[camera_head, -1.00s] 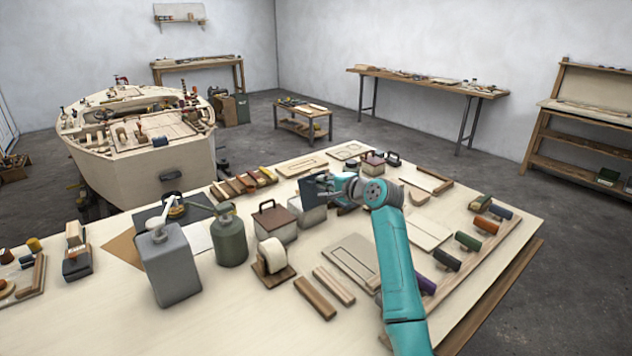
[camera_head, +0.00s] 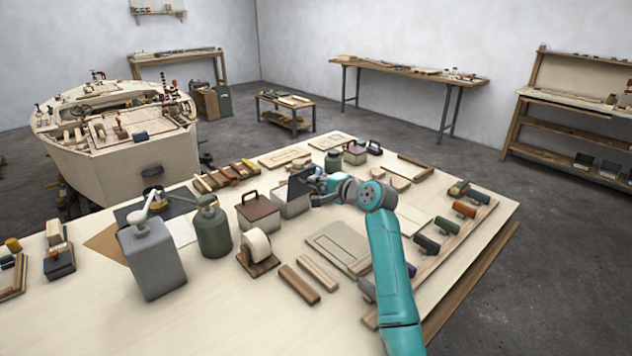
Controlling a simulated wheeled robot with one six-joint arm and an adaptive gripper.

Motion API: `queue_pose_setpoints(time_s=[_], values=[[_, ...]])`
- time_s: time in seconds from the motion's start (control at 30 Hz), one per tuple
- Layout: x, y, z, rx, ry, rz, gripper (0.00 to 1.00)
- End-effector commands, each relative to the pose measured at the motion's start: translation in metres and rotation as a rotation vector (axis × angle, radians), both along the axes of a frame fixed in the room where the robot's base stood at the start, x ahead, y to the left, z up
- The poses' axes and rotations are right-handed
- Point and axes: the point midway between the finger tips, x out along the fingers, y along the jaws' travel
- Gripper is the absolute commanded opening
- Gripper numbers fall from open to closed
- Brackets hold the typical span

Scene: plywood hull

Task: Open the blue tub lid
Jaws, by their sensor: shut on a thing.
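The tub (camera_head: 292,207) is a small pale grey box on the workbench, right of a brown-lidded box. Its dark slate-blue lid (camera_head: 299,184) stands raised and tilted at the tub's back right side, so the top appears uncovered. My gripper (camera_head: 316,183) is at the right edge of the lid and shut on it. The fingertips are small in this view, and the exact grip is partly hidden by the lid. My teal arm reaches in from the lower right.
A green canister (camera_head: 212,232) and grey pump bottle (camera_head: 152,260) stand further left. A flat framed panel (camera_head: 338,243) lies in front of the tub.

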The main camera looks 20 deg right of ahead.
Motion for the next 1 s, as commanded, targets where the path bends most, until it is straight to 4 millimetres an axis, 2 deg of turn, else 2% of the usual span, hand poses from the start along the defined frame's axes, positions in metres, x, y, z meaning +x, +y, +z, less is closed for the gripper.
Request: queue_pose_setpoints(time_s=[0.03, 0.27, 0.4, 0.43, 0.8, 1.0], values=[[-0.001, 0.003, -0.024, -0.001, 0.041, 0.005, 0.0], [-0.001, 0.003, -0.024, -0.001, 0.041, 0.006, 0.0], [-0.001, 0.003, -0.024, 0.0, 0.041, 0.005, 0.33], [-0.001, 0.003, -0.023, 0.0, 0.041, 0.005, 0.35], [-0.002, 0.003, -0.022, 0.003, 0.039, 0.006, 0.35], [-0.021, -0.005, -0.015, 0.003, 0.035, 0.003, 0.35]])
